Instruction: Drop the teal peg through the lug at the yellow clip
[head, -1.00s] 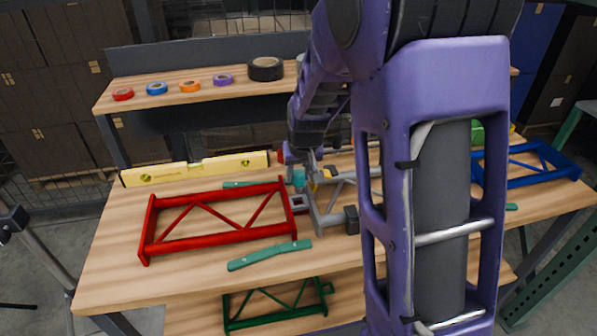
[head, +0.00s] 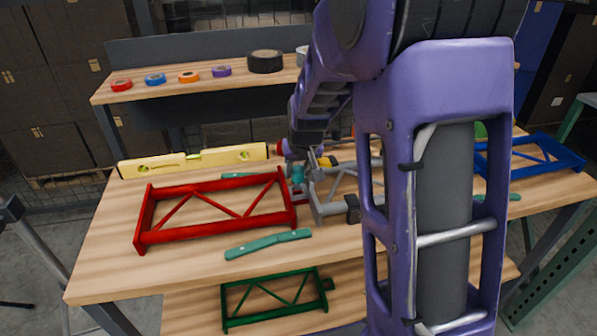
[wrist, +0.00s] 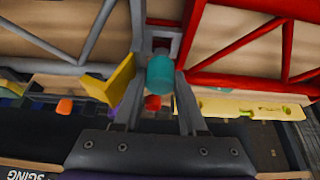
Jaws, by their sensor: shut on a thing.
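My gripper (wrist: 160,108) is shut on the teal peg (wrist: 161,74), which shows between its fingers in the wrist view. The peg (head: 298,173) also shows small in the head view, at the gap between the red frame (head: 217,180) and the grey frame (head: 318,203). A red lug (wrist: 163,38) with a dark opening lies just beyond the peg's end in the wrist view. I cannot tell whether the peg touches it or has entered. The yellow clip (wrist: 112,84) is tilted beside the left finger, next to the grey frame. My arm hides part of the bench in the head view.
A yellow level (head: 190,160) lies behind the red frame. A blue frame (head: 535,158) lies at right. Tape rolls (head: 188,77) stand on the back shelf. The bench's front left is clear.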

